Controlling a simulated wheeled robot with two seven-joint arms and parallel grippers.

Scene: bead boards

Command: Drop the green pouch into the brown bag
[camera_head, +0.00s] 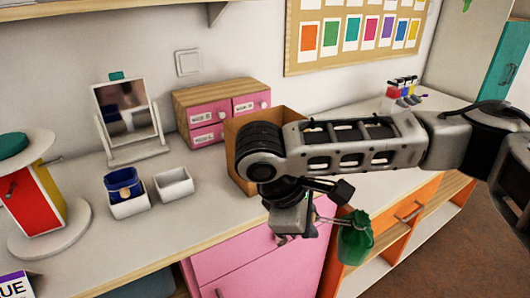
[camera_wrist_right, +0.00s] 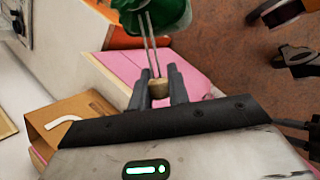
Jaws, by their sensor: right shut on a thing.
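The green pouch (camera_head: 356,240) hangs from its drawstring to the right of my right gripper (camera_head: 312,212), in front of the counter's edge. In the right wrist view, my right gripper (camera_wrist_right: 160,75) is shut on the tan toggle of the cords, and the green pouch (camera_wrist_right: 155,12) shows at the top, cut off. The brown bag (camera_head: 236,138) stands on the counter behind my right arm, which hides much of it. It also shows at the lower left of the right wrist view (camera_wrist_right: 52,125), with a white handle. My left gripper is out of view.
Pink drawers (camera_head: 207,136) stand behind the brown bag. A mirror (camera_head: 128,115), a white box with a blue pouch (camera_head: 124,185) and an empty white box (camera_head: 173,184) stand to the left. A red and yellow stand (camera_head: 25,200) is far left.

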